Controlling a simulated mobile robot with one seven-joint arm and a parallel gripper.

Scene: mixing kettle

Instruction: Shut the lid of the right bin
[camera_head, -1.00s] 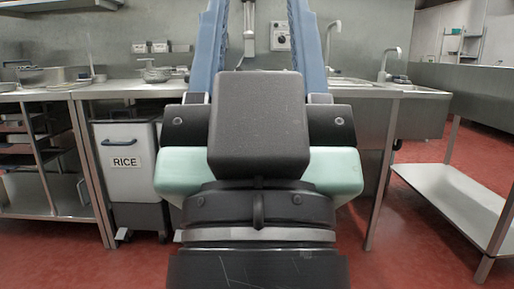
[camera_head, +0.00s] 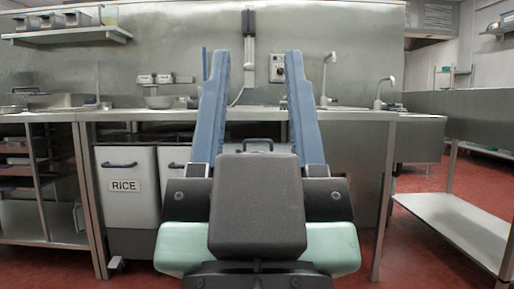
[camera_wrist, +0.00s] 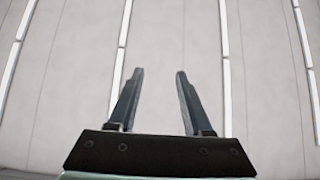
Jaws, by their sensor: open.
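My gripper (camera_head: 257,55) is in the middle of the head view, its two blue fingers pointing up and wide apart. It is open and empty, also in the wrist view (camera_wrist: 159,72). Under the counter stands a white bin labelled RICE (camera_head: 126,200) with a dark handle. A second white bin (camera_head: 173,165) beside it is mostly hidden by my arm. Further right, a grey lid-like top with a dark arched handle (camera_head: 257,141) shows between my fingers. Most of it is hidden, so I cannot tell how far its lid stands open.
A steel counter (camera_head: 150,115) runs above the bins, with a small bowl on it and taps at the right. A steel table leg (camera_head: 383,205) stands right of my arm. A low steel shelf (camera_head: 455,225) is at the far right. Red floor between is clear. The wrist view shows only pale panels.

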